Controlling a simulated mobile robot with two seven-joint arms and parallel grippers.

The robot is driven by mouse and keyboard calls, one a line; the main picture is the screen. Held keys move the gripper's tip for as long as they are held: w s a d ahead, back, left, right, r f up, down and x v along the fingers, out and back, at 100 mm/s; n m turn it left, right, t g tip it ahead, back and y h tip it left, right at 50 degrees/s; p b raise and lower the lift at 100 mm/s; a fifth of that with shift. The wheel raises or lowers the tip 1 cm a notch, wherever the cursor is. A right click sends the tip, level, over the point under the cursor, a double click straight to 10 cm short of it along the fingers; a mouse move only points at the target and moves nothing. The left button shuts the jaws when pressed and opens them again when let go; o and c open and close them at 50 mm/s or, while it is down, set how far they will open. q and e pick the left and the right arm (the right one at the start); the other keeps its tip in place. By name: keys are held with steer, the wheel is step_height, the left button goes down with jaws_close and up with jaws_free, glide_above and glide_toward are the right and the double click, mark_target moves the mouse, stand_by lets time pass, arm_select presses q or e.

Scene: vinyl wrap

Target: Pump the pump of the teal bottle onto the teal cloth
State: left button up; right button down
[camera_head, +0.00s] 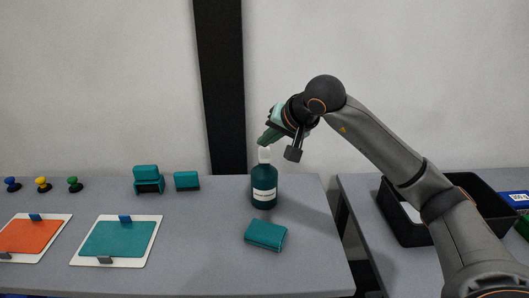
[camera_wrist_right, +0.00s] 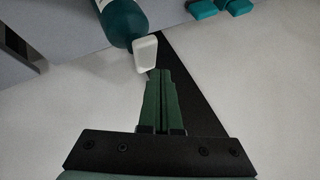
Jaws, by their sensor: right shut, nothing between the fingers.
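The teal bottle (camera_head: 264,186) stands upright on the grey table, with a white pump head (camera_head: 264,155) on top. The teal cloth (camera_head: 266,234) lies folded on the table in front of the bottle. My right gripper (camera_head: 266,139) is shut and empty, just above the pump head in the head view. In the right wrist view its closed fingertips (camera_wrist_right: 160,76) are close to the white pump head (camera_wrist_right: 146,53) of the bottle (camera_wrist_right: 122,20); I cannot tell whether they touch. My left gripper is not in view.
A teal block-like holder (camera_head: 148,180) and a smaller teal block (camera_head: 187,181) stand at the back. Boards with an orange sheet (camera_head: 30,236) and a teal sheet (camera_head: 118,239) lie at left, near several small knobs (camera_head: 43,184). A black bin (camera_head: 402,229) is on the right table, across a gap.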

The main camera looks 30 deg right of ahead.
mark_target(266, 154)
steer(key=shift+f, duration=0.1)
steer(key=shift+f, duration=0.3)
steer(key=shift+f+b, duration=0.95)
stand_by(0.7)
steer(key=shift+r, duration=0.1)
steer(key=shift+r+p, duration=1.1)
steer(key=shift+r, duration=0.1)
steer(key=shift+r, duration=0.15)
step_height(266, 154, up, 5)
steer(key=p, duration=0.4)
